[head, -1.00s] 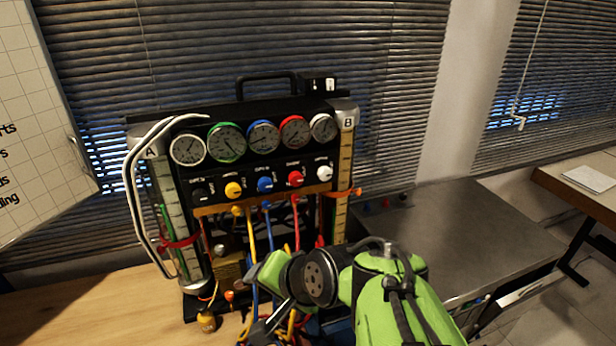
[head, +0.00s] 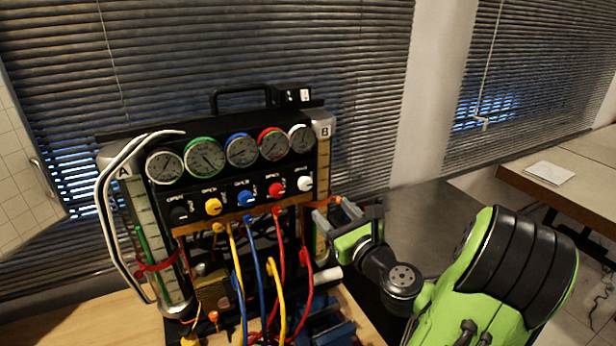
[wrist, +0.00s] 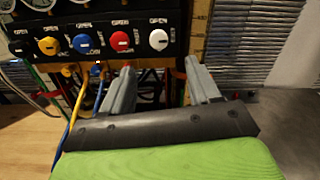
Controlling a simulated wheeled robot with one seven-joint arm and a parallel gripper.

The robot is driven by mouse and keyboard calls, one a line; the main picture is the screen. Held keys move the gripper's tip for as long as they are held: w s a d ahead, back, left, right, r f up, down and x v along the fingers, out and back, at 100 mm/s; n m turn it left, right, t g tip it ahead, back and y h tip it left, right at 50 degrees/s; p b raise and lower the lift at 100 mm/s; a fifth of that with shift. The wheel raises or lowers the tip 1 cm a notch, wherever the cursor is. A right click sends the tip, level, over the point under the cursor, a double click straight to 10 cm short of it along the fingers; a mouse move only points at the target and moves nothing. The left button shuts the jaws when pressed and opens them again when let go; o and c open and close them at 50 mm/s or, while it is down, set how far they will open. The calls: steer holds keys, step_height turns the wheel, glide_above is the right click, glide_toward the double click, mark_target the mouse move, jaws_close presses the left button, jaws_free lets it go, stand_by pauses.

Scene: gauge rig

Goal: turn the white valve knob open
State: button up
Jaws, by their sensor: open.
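The white valve knob (head: 305,183) is the rightmost in the row of knobs on the black gauge panel, below the rightmost gauge. In the wrist view the white knob (wrist: 158,40) shows above the gap between the fingers, with "OPEN" printed over it. My gripper (head: 328,212) is open and empty, just below and to the right of the knob, apart from it. In the wrist view my gripper (wrist: 160,75) has its two grey fingers spread, pointing toward the lower edge of the panel. The knob is not covered by the fingers.
A red knob (head: 277,191), a blue knob (head: 245,198) and a yellow knob (head: 213,206) sit left of the white one. Yellow, blue and red hoses hang below. A yellow column marked B (head: 323,185) stands close on the right. A grey worktop (head: 435,215) lies further right.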

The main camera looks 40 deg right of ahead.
mark_target(307, 186)
steer(key=p+x, duration=0.7)
steer(key=x, duration=0.4)
steer(key=shift+w, duration=0.2)
steer(key=shift+w+p, duration=0.3)
steer(key=shift+d+f, duration=0.1)
steer(key=c, duration=1)
steer(key=shift+c, duration=0.2)
